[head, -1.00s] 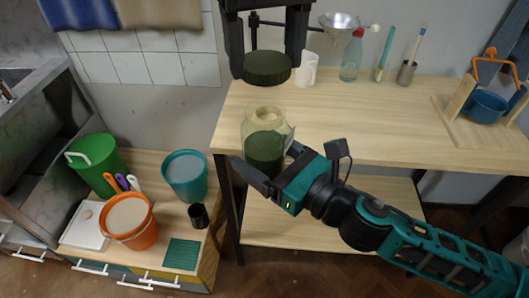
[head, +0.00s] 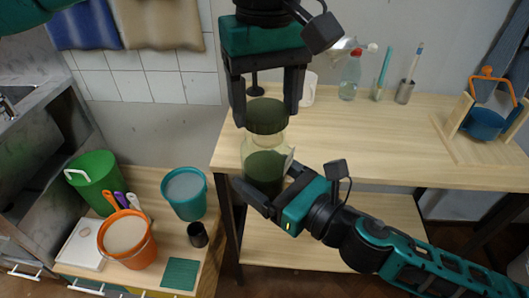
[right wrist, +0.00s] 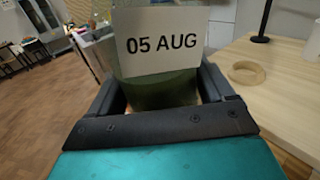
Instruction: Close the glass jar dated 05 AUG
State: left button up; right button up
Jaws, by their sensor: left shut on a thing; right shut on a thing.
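The glass jar (head: 262,150) with dark green contents is held upright at the table's left front corner. Its label (right wrist: 162,40) reads 05 AUG in the right wrist view. My right gripper (head: 270,182) is shut around the jar's lower part; its fingers also show either side of the jar in the right wrist view (right wrist: 165,95). My left gripper (head: 266,117) points down from above, shut on the dark green lid (head: 266,112). The lid is level over the jar mouth and hides the rim. I cannot tell whether it touches the glass.
The wooden table (head: 370,140) is mostly clear. A white cup (head: 308,88), a clear bottle (head: 350,78) and a brush holder (head: 404,92) stand at its back. A blue pot (head: 484,124) is at right. Buckets, orange (head: 128,240) and teal (head: 186,192), stand lower left.

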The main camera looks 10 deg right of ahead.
aim_at(263, 110)
pick_arm(q)
jog(key=shift+f, duration=0.15)
pick_arm(e)
jog(key=shift+r, duration=0.15)
pick_arm(q)
jog(key=shift+f, duration=0.8)
jog(key=shift+f, duration=0.55)
pick_arm(e)
grip_shut()
pick_arm(q)
jog(key=m, duration=0.8)
jog(key=shift+a+m, duration=0.1)
jog(key=shift+m, duration=0.3)
jog(key=m, duration=0.3)
jog(key=shift+m, duration=0.3)
jog(key=m, duration=0.3)
jog(key=shift+w+m, duration=0.1)
jog(key=shift+m, duration=0.3)
